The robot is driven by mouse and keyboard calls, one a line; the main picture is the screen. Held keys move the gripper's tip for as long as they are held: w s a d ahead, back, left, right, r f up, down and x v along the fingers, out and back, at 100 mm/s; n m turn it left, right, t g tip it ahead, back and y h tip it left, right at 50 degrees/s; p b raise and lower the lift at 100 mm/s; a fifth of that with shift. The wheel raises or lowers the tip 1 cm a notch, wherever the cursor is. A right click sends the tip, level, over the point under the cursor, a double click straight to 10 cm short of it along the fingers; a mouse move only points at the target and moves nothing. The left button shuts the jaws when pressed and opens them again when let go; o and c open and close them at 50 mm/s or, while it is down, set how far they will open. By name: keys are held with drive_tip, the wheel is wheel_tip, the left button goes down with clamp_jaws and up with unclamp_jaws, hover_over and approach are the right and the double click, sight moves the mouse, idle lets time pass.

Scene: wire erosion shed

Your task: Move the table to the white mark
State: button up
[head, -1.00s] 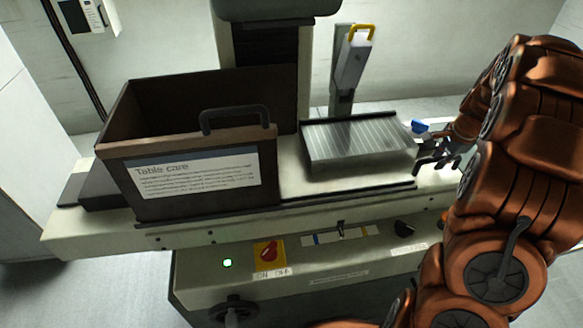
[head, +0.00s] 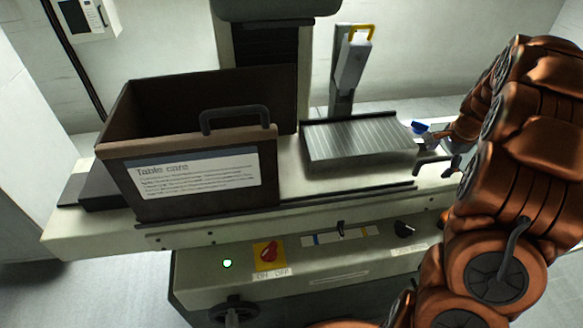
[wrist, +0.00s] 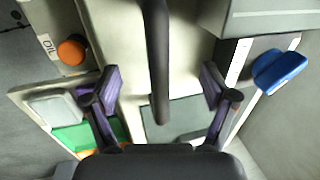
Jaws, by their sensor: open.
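The machine's long pale table (head: 345,190) carries a ribbed grey plate (head: 355,145) and a large brown box. A front strip (head: 340,235) has blue, pale and yellow marks, with a small black pointer (head: 341,227) near its middle. Which mark is the white one is hard to tell. My gripper (head: 440,158) is by the table's right end. In the wrist view my gripper (wrist: 160,92) has its purple fingers spread, with a dark upright bar (wrist: 157,60) between them; contact is not visible. The table's right end is partly hidden by my arm.
The brown box (head: 205,205) is labelled "Table care". A blue knob (head: 420,127) is close to my gripper, also in the wrist view (wrist: 280,70). An orange cap (wrist: 70,50) sits beside an "OIL" label. A red switch (head: 268,253), green light (head: 227,262) and black knob (head: 404,229) are on the front panel.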

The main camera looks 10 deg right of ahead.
drive_tip(key=shift+o, duration=0.4)
drive_tip(key=shift+r, duration=0.1)
drive_tip(key=shift+w+r+p+v, duration=0.1)
drive_tip(key=shift+w+p+v, duration=0.25)
drive_tip(key=shift+v, duration=0.95)
drive_tip(key=shift+w+r+p+v, duration=0.1)
drive_tip(key=shift+w+p+v, duration=0.25)
drive_tip(key=shift+v, duration=0.9)
drive_tip(key=shift+w+r+p+v, duration=0.1)
drive_tip(key=shift+w+p+v, duration=0.25)
drive_tip(key=shift+v, duration=0.95)
drive_tip(key=shift+s+f, duration=0.1)
drive_tip(key=shift+f, duration=0.05)
drive_tip(key=s+a+r+n+g, duration=0.15)
drive_tip(key=s+a+n, duration=0.3)
drive_tip(key=a, duration=0.65)
drive_tip(key=s+a+r+n+g, duration=0.15)
drive_tip(key=s+a+n, duration=0.3)
drive_tip(key=a, duration=0.65)
drive_tip(key=s+a+f+n, duration=0.1)
drive_tip(key=s+a+n, duration=0.3)
drive_tip(key=s, duration=0.7)
drive_tip(key=s+a+f+n+g, duration=0.1)
drive_tip(key=s+a+n, duration=0.4)
drive_tip(key=s+a, duration=0.3)
drive_tip(key=s, duration=0.2)
drive_tip(key=shift+s+a+g, duration=0.3)
drive_tip(key=shift+s+a, duration=0.05)
